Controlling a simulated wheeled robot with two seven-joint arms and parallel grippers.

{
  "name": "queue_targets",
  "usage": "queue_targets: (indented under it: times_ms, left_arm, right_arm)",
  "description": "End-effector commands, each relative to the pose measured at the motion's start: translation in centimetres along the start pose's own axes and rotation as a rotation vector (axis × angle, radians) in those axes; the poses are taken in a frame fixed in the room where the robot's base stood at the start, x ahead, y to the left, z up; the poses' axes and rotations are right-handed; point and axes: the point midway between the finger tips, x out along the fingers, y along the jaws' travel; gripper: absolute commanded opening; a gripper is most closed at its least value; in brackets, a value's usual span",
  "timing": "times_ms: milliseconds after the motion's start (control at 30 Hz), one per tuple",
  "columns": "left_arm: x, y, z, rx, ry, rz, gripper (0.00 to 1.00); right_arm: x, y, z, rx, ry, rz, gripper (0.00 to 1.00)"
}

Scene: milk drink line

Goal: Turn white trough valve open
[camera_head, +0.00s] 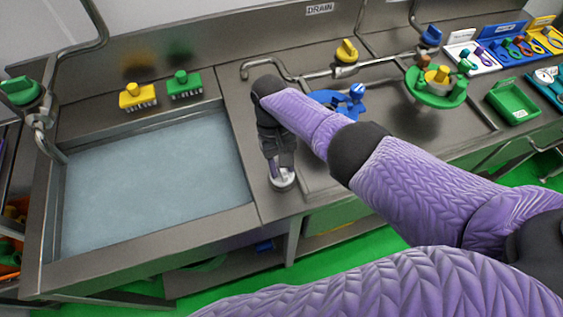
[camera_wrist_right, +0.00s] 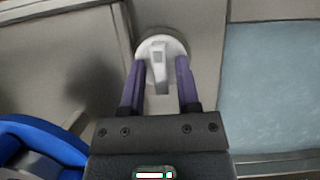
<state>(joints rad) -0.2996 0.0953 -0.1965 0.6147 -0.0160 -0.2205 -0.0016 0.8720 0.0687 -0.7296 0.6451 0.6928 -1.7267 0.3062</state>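The white trough valve (camera_head: 284,182) is a round white knob with a raised grey-white fin, on the steel counter just right of the water-filled trough (camera_head: 241,219). In the right wrist view the valve (camera_wrist_right: 161,44) is straight ahead, its fin pointing down the picture toward my palm. My right gripper (camera_wrist_right: 161,64) is open, its two purple fingers on either side of the fin with gaps showing. In the head view my right gripper (camera_head: 280,170) points down over the valve and partly hides it. My left gripper is not in view.
Yellow (camera_head: 137,97) and green (camera_head: 184,84) brushes lie behind the trough. A blue valve wheel (camera_head: 345,103) is close to my right forearm. A round green holder (camera_head: 436,87), a green tray (camera_head: 515,101) and a yellow valve (camera_head: 346,51) are farther right and back.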

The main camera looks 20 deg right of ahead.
Motion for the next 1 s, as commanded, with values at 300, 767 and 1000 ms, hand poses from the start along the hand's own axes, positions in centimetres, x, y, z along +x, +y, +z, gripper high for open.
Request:
queue_targets:
  times_ms: [300,767,1000]
  left_arm:
    - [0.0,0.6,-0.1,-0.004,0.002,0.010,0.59]
    - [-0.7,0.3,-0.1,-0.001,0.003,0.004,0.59]
    - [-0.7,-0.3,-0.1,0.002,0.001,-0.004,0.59]
  right_arm:
    - [0.0,0.0,0.0,0.001,0.000,-0.001,0.54]
    - [-9.1,0.0,-0.1,0.001,0.001,0.000,0.54]
    - [-9.9,0.0,0.0,0.000,-0.001,0.000,0.54]
